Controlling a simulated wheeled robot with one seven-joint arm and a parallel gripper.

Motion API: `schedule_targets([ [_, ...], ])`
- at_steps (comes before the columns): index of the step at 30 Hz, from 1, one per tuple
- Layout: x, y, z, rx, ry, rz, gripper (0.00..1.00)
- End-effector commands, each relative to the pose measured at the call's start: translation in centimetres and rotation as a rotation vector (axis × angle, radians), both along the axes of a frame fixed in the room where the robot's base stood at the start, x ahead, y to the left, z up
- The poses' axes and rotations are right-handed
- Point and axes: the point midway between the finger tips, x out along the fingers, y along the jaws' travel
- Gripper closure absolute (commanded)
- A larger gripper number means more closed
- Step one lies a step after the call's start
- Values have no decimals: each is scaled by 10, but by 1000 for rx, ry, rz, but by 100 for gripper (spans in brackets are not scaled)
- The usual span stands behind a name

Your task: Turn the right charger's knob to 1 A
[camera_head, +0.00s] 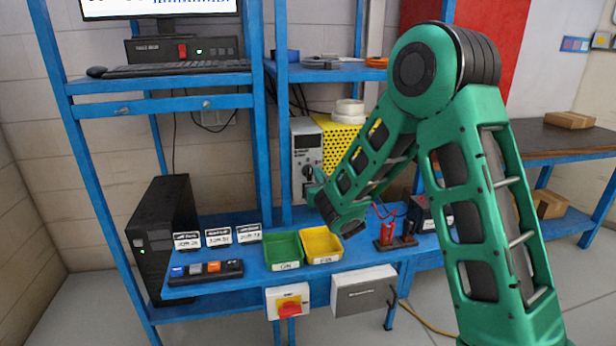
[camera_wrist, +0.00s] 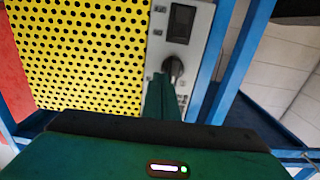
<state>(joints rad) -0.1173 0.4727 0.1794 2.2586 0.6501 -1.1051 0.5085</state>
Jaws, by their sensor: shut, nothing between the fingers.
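A charger with a grey front panel (camera_head: 305,140) and a yellow perforated side (camera_head: 340,142) stands on the blue bench. It is the only charger I can make out, and my arm hides part of its side. Its dark round knob (camera_wrist: 172,67) shows on the grey panel (camera_wrist: 190,50) in the wrist view, below a dark display (camera_wrist: 181,24). The knob's setting and the scale marks are too small to read. My gripper (camera_wrist: 160,82) is shut and empty, its green fingers just at the knob's lower left. I cannot tell whether they touch it.
Green (camera_head: 284,250) and yellow (camera_head: 321,245) bins stand in front of the charger. Red and black clamps (camera_head: 388,232) are to the right. A blue post (camera_wrist: 223,60) rises close beside the panel. A white roll (camera_head: 348,110) lies on top of the charger.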

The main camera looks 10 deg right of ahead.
Motion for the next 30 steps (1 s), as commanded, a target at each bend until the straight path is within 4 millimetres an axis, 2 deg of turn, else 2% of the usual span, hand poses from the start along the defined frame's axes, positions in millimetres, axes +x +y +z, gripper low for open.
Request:
schedule_targets([
  [17,0,0,0,0,0,0,100],
  [30,11,0,0,0,0,0,100],
])
